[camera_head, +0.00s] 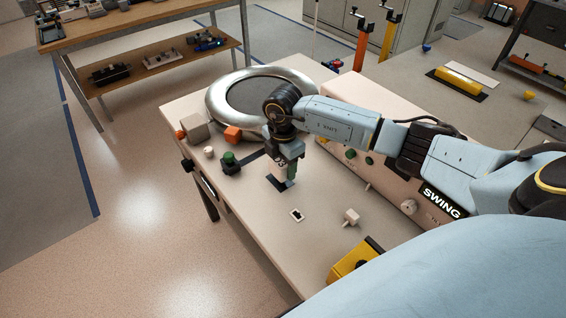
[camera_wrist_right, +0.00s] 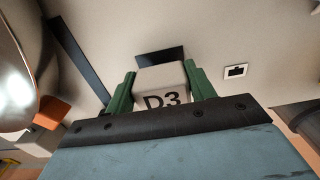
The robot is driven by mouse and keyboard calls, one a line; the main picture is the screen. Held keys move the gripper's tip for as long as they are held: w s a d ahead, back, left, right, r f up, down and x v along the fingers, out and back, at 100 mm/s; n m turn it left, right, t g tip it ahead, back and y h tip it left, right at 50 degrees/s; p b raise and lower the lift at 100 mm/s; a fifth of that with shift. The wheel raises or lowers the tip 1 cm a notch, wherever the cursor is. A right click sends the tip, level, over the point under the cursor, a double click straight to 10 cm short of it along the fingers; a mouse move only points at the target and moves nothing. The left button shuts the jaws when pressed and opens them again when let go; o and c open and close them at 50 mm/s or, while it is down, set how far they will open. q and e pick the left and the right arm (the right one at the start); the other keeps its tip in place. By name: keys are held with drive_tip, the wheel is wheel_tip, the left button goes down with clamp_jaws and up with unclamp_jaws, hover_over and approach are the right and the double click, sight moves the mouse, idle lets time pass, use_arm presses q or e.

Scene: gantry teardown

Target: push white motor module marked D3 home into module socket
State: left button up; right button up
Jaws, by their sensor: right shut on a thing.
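The white motor module marked D3 (camera_wrist_right: 163,85) sits between the two green fingers of my right gripper (camera_wrist_right: 160,92) in the right wrist view. The fingers are shut on its sides. In the head view my right gripper (camera_head: 291,172) points down over the table, and the module is mostly hidden behind it. A dark rectangular patch (camera_wrist_right: 162,56), likely the module socket, lies just beyond the module; it also shows in the head view (camera_head: 279,184) under the fingers. I cannot tell whether the module touches it. My left gripper is not in view.
A small white plate with a black opening (camera_head: 297,215) and a white block (camera_head: 351,217) lie on the table. A large metal ring (camera_head: 215,105), an orange block (camera_head: 233,134) and a green-topped part (camera_head: 230,160) stand behind. A yellow block (camera_head: 352,262) is at the front edge.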

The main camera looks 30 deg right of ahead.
drive_tip(key=shift+f+b, duration=0.5)
drive_tip(key=shift+f, duration=0.45)
drive_tip(key=shift+f+b, duration=0.35)
drive_tip(key=shift+f, duration=0.15)
drive_tip(key=o, duration=1.2)
drive_tip(key=shift+c, duration=0.2)
wheel_tip(320, 180, up, 13)
drive_tip(key=shift+r+p, duration=0.1)
drive_tip(key=shift+p, duration=0.65)
wheel_tip(320, 180, up, 4)
drive_tip(key=p, duration=0.3)
drive_tip(key=shift+r+p, duration=0.15)
drive_tip(key=shift+p, duration=0.2)
